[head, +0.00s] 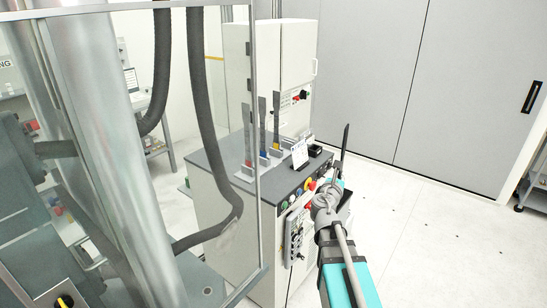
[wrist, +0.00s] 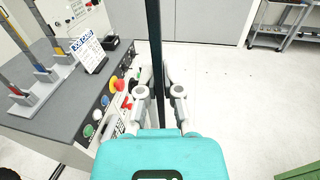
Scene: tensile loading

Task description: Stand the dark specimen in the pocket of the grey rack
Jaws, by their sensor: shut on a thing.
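The dark specimen (head: 346,142) is a long thin flat bar. My gripper (head: 337,184) is shut on its lower part and holds it nearly upright, just right of the console. In the wrist view the specimen (wrist: 154,45) rises between the two fingers of my gripper (wrist: 159,95); its lower end is hidden. The grey rack (head: 245,174) stands on the console top, left of my gripper and apart from it. Several grey specimens with coloured lower parts stand in it. The rack (wrist: 38,97) also shows at the left of the wrist view. I cannot make out an empty pocket.
The console top (wrist: 65,115) is dark grey, with buttons and a red knob (wrist: 127,103) along its edge. A job card (wrist: 87,52) and a small black box (head: 315,150) stand near the rack. A clear panel and hoses (head: 205,110) stand left.

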